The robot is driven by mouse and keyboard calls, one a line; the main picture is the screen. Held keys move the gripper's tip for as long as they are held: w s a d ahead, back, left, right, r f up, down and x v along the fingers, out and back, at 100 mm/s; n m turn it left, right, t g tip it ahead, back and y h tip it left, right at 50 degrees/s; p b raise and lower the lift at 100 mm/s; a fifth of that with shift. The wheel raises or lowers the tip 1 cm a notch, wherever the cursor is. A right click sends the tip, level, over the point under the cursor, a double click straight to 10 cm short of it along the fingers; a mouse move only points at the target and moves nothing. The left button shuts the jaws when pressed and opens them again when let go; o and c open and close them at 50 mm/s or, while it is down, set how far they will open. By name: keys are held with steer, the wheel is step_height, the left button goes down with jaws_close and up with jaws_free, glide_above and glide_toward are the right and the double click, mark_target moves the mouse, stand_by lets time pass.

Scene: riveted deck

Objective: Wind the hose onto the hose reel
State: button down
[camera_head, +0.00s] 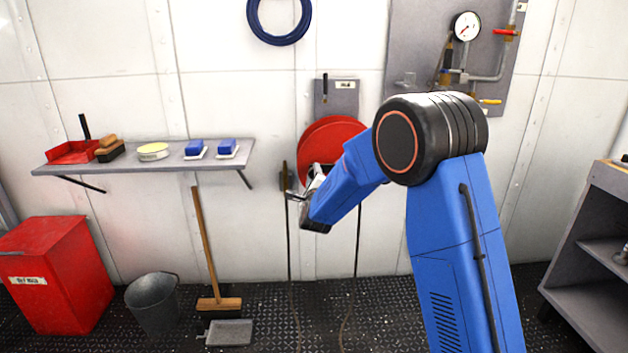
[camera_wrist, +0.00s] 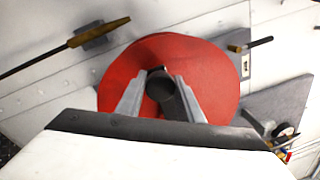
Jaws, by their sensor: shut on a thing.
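The hose reel (camera_head: 327,136) is a red disc on the white wall, partly hidden by my arm; it also shows in the wrist view (camera_wrist: 215,70). My gripper (camera_wrist: 160,78) is shut on the reel's dark round crank handle (camera_wrist: 160,88), with one finger on each side of it, in front of the disc. In the head view my gripper (camera_head: 303,190) is at the reel's lower left. The thin dark hose (camera_head: 357,240) hangs below the reel to the floor. A brass nozzle (camera_wrist: 98,33) on a dark line is held at a wall clip beside the reel.
A shelf (camera_head: 170,163) with a red dustpan and brushes juts out at left. A red bin (camera_head: 58,275), bucket (camera_head: 153,302) and broom (camera_head: 205,250) stand below. A gauge panel (camera_head: 420,60) is above right; a shelf unit (camera_head: 590,240) stands right.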

steer(key=shift+d+r+m, duration=0.1)
steer(key=shift+r+m, duration=0.2)
steer(key=c, duration=1.3)
jaws_free()
steer(key=shift+o, duration=0.2)
steer(key=s+f, duration=0.1)
steer(key=s, duration=1.6)
steer(key=shift+s+a+f, duration=0.15)
steer(key=shift+a+f, duration=0.15)
steer(key=shift+a, duration=0.05)
steer(key=shift+o, duration=0.2)
